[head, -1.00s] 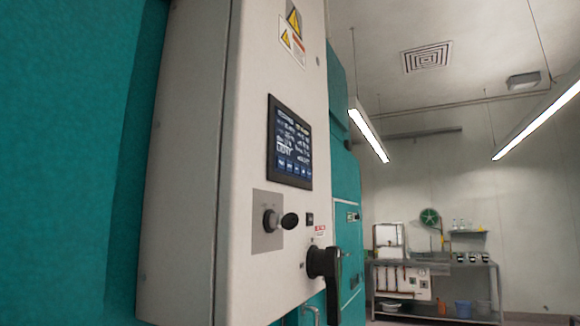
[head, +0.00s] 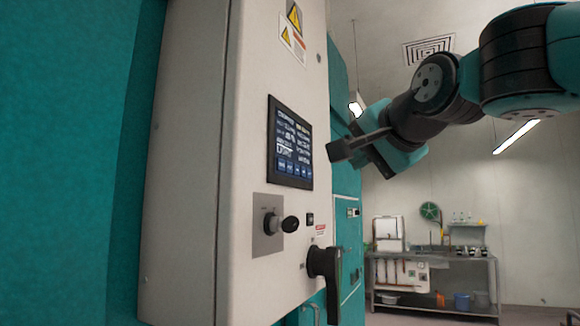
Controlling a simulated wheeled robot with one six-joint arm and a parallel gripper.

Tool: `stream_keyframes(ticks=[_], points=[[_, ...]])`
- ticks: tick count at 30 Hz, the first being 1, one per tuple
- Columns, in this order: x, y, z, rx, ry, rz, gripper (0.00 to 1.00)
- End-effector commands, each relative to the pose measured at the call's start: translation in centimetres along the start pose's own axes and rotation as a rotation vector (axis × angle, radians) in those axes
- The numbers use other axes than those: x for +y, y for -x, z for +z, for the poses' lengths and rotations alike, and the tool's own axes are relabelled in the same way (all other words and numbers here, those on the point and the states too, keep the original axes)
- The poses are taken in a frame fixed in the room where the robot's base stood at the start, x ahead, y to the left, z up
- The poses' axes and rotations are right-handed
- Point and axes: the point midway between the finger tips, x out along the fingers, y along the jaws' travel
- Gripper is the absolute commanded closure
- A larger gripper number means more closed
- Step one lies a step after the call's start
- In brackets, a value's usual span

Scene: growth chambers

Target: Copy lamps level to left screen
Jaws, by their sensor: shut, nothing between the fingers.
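A dark touch screen (head: 290,143) is set in the front of a white control cabinet (head: 190,160). It shows lines of small text and a row of blue buttons along its bottom, too small to read. My gripper (head: 336,151) is shut and empty. No second screen is clear in view.
Below the screen are a knob (head: 270,223) and a black lever handle (head: 326,262) that juts out. A teal chamber wall (head: 60,160) fills the left. A steel bench (head: 450,262) with equipment stands far back at the right. The floor there is mostly out of view.

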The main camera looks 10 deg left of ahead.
Motion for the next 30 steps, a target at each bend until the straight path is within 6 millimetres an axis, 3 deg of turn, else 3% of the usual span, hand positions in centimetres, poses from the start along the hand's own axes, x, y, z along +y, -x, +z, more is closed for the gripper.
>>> stream_keyframes(ticks=[13,30], points=[[-0.5,-0.6,0.4,-0.002,0.001,0.002,1.00],[-4.1,-5.5,4.0,-0.003,0.003,0.002,1.00]])
